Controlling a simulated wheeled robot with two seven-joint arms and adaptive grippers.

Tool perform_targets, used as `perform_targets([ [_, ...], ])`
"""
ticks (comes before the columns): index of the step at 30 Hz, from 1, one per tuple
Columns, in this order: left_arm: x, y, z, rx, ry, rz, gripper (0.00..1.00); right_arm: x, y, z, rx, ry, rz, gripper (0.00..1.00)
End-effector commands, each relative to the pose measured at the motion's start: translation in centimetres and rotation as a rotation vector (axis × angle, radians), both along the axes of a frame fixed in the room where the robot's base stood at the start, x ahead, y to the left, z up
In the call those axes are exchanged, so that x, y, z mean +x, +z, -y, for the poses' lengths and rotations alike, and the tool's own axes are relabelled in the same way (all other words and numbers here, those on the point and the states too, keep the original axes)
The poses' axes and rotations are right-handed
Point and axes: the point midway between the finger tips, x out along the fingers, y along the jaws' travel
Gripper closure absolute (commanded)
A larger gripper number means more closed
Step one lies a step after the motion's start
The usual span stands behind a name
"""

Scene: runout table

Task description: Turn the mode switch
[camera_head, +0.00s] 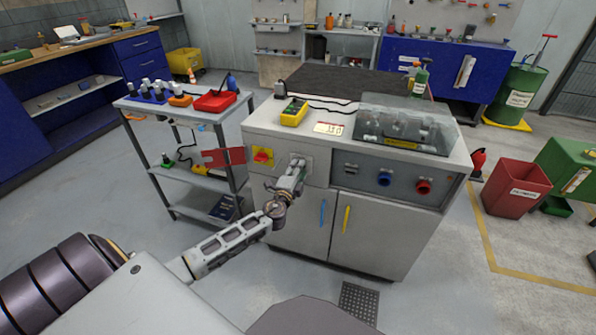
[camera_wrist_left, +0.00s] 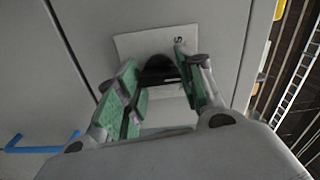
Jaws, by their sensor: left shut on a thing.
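The mode switch is a black knob (camera_wrist_left: 158,69) on a pale plate (camera_wrist_left: 135,45) in the left wrist view. The plate carries a small mark like an "S". My left gripper (camera_wrist_left: 160,84) has its two green-padded fingers on either side of the knob and is shut on it. In the head view my left gripper (camera_head: 296,170) reaches the front face of the grey cabinet (camera_head: 285,222), and it hides the knob there. I cannot read which way the knob points. My right gripper is not in view.
A red and yellow rotary switch (camera_head: 262,157) sits just left of my gripper. A blue knob (camera_head: 384,179) and a red knob (camera_head: 424,187) are on the panel to the right. Blue (camera_head: 323,212) and yellow (camera_head: 346,219) door handles are below. A grey shelf cart (camera_head: 190,173) stands at left.

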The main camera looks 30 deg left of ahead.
Motion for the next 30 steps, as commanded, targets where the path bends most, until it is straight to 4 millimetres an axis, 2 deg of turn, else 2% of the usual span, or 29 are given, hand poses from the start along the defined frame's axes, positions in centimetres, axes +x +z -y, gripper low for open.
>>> perform_targets([
  [8,-0.05,-0.16,0.06,-0.001,0.000,-0.003,0.86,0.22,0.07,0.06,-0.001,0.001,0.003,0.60],
  [9,-0.05,-0.17,0.06,-0.002,-0.001,-0.002,0.57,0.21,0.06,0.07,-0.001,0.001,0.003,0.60],
  [13,-0.04,-0.14,0.05,-0.001,0.000,-0.002,0.40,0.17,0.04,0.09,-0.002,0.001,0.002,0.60],
  [22,-0.02,-0.05,0.01,-0.001,0.000,-0.001,0.39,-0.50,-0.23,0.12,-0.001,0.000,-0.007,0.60],
  [30,-0.49,-0.12,0.11,-0.001,0.000,-0.002,0.39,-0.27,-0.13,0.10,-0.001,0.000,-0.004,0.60],
])
